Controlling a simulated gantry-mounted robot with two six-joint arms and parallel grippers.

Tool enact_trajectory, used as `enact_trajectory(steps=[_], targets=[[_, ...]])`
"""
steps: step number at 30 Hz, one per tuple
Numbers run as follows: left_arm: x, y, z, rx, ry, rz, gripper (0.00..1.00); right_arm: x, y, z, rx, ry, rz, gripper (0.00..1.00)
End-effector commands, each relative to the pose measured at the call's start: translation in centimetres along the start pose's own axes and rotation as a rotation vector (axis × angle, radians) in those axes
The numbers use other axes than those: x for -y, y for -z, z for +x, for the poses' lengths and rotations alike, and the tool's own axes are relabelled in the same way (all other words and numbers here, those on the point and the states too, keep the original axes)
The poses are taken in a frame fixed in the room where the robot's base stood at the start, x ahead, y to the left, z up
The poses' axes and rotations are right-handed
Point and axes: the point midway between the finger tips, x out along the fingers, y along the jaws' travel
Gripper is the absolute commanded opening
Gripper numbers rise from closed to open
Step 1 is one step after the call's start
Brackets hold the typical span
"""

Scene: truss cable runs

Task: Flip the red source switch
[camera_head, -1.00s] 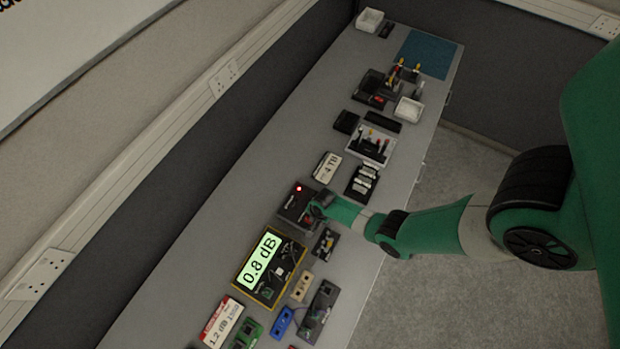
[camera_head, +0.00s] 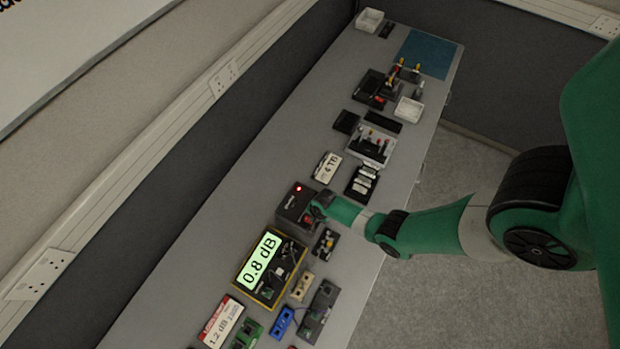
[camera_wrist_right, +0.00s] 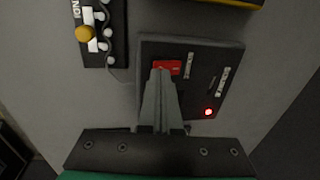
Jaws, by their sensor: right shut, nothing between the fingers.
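The source box (camera_head: 292,207) is a dark box on the bench with a lit red lamp on top. It also shows in the right wrist view (camera_wrist_right: 212,62). The red source switch (camera_wrist_right: 172,67) is at the box's near end, and a red part of it (camera_head: 309,219) shows in the head view. My right gripper (camera_wrist_right: 160,78) is shut and empty, with its fingertips at the red switch's edge. Whether they touch it I cannot tell. My right gripper in the head view (camera_head: 318,205) is over the box's right end. My left gripper is not in view.
A yellow-edged meter (camera_head: 244,292) reading 0.8 dB lies just below the box. A small dark holder (camera_head: 325,242) with white and yellow plugs sits close to the right. Other modules line the bench. The bench strip left of the box is clear.

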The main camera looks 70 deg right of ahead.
Motion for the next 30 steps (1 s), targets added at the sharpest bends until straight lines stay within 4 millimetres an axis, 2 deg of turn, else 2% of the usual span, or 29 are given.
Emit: enact_trajectory(steps=[30], targets=[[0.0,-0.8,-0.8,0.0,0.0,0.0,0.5,-0.2,0.0,1.2,0.0,0.0,0.0,0.0]])
